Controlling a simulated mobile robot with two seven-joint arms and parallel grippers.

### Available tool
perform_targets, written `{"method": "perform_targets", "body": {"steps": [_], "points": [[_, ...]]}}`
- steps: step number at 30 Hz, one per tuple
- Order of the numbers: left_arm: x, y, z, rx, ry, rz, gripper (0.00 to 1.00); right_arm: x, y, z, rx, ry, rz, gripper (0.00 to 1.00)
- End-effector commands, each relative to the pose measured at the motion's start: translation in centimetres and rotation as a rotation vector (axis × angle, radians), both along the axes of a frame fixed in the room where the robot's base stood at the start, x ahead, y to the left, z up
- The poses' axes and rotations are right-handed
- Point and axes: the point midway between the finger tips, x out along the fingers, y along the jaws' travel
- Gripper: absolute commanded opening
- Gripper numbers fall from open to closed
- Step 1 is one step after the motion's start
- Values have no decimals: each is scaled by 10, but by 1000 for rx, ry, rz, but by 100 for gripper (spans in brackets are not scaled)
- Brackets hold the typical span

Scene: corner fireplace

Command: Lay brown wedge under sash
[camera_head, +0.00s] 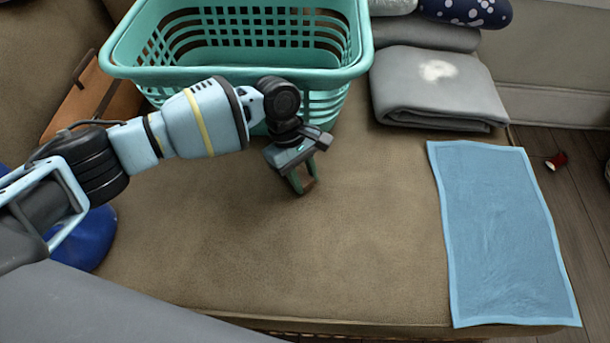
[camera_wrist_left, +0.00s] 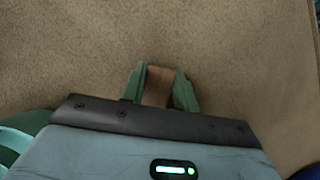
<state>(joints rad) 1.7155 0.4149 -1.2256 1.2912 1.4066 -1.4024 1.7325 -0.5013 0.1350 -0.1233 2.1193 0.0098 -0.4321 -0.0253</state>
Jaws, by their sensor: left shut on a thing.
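My left gripper (camera_head: 303,181) hangs low over the brown couch seat, in front of the teal basket. In the left wrist view its two green fingers (camera_wrist_left: 158,88) are shut on a small brown wedge (camera_wrist_left: 158,86). The wedge shows as a plain brown face between the fingers; its full shape is hidden. I cannot tell whether it touches the seat. In the head view the wedge is hard to make out. Nothing in view is clearly a sash. A flat light-blue cloth (camera_head: 498,230) lies at the seat's right edge. My right gripper is not in view.
A teal laundry basket (camera_head: 240,72) stands behind the gripper. Folded grey blankets (camera_head: 440,90) are stacked to its right. A brown item (camera_head: 100,105) and a dark blue object (camera_head: 95,240) lie at left, partly behind my arm. The seat's middle (camera_head: 330,250) is clear.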

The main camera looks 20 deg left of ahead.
Motion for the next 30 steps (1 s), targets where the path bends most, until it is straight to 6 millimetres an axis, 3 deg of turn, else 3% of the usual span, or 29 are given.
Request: {"method": "perform_targets", "body": {"steps": [9,10,14,25,30], "points": [[0,0,-1,-1,-2,-1,4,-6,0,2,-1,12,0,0],[0,0,0,-1,-3,-1,34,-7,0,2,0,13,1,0],[0,0,-1,-1,-3,-1,51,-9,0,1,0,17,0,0],[1,0,3,0,-3,-1,52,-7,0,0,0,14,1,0],[6,7,28,-1,-5,1,52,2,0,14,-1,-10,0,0]]}}
